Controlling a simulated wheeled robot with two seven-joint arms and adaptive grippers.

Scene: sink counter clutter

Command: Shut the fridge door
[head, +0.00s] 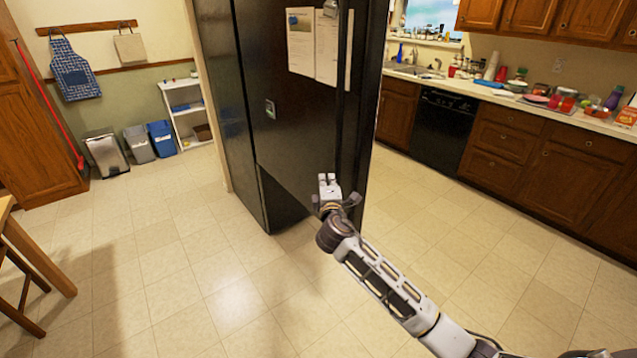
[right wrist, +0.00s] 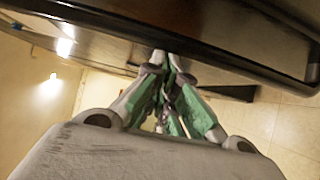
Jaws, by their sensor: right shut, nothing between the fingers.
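The black fridge (head: 222,75) stands in the middle of the head view. My right gripper (head: 327,180) is shut and empty, in front of the lower right part of the door. In the right wrist view my closed fingertips (right wrist: 162,58) are close to the edge of a dark panel (right wrist: 200,35); contact is unclear. My left gripper is out of view.
A counter (head: 560,120) with a sink and clutter runs along the right, with a black dishwasher (head: 446,128) below. Bins (head: 138,145) and a white shelf (head: 187,112) stand at the back left. A wooden table (head: 35,255) is at left.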

